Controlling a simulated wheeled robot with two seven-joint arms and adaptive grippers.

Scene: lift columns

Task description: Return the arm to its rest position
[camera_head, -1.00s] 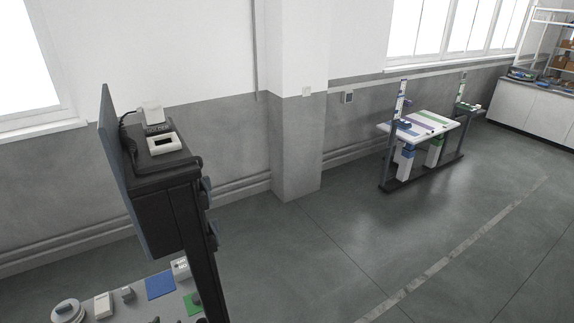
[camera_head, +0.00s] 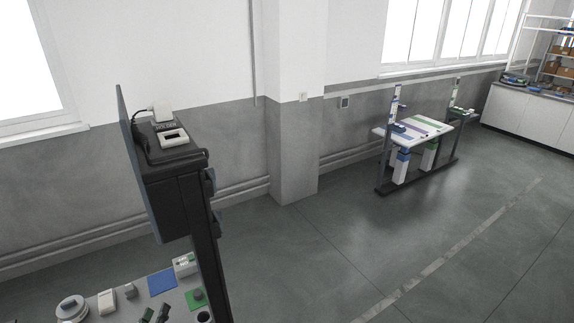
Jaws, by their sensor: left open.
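My left gripper (camera_head: 155,314) shows only as two dark fingertips at the bottom edge, over the grey table (camera_head: 128,308). The fingertips stand apart with nothing visible between them. The rest of my left arm is out of the picture. My right gripper is not in view.
A tall black post with a box-like head (camera_head: 178,195) rises beside the table. A blue mat (camera_head: 162,282), a green mat (camera_head: 193,301), a white box (camera_head: 107,301) and a round grey part (camera_head: 71,307) lie near the gripper. A workbench (camera_head: 414,129) stands far off; the floor between is clear.

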